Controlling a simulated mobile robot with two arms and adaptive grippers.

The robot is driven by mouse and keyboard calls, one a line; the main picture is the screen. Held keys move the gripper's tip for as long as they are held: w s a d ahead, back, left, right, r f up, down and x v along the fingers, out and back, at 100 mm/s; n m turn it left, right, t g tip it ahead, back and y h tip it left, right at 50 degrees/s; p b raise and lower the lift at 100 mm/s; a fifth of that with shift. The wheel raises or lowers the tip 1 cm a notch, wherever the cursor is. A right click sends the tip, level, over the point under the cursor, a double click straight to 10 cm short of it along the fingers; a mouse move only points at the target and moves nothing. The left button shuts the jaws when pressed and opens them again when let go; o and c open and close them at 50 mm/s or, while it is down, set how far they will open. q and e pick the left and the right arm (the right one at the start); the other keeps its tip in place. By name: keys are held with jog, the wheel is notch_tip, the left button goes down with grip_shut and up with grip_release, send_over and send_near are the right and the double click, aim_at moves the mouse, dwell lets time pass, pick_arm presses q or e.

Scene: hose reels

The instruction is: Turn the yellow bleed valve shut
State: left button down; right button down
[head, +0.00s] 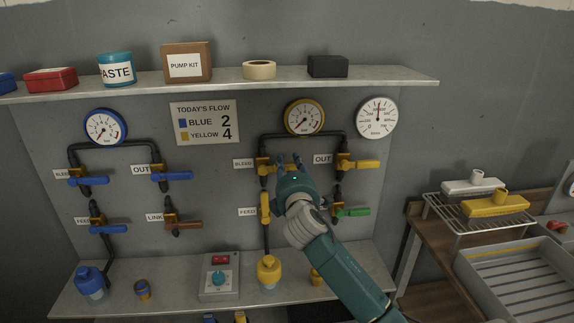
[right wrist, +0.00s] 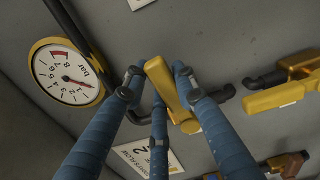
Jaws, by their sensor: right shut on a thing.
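The yellow bleed valve (head: 264,168) is on the wall panel beside its label (head: 244,163), on the left leg of the yellow circuit's pipe. My right gripper (head: 289,160) is at this valve, coming from the lower right, and hides much of its handle in the head view. In the right wrist view the yellow handle (right wrist: 163,86) lies between the blue fingers, and the gripper is shut on it. My left gripper is in neither view.
The yellow out valve (head: 367,163) is close on the right, and the upright yellow feed valve (head: 265,208) is below. A green-handled valve (head: 352,212) is at lower right. A yellow-rimmed gauge (head: 304,117) hangs above. Shelves run above (head: 220,82) and below (head: 335,277).

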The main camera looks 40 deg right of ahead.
jog(key=shift+f+m, duration=0.45)
jog(key=shift+m, duration=0.15)
jog(key=c, duration=1.3)
grip_release()
jog(key=shift+c, duration=0.2)
jog(key=shift+s, duration=0.1)
jog(key=v, duration=1.2)
jog(key=shift+f, duration=0.1)
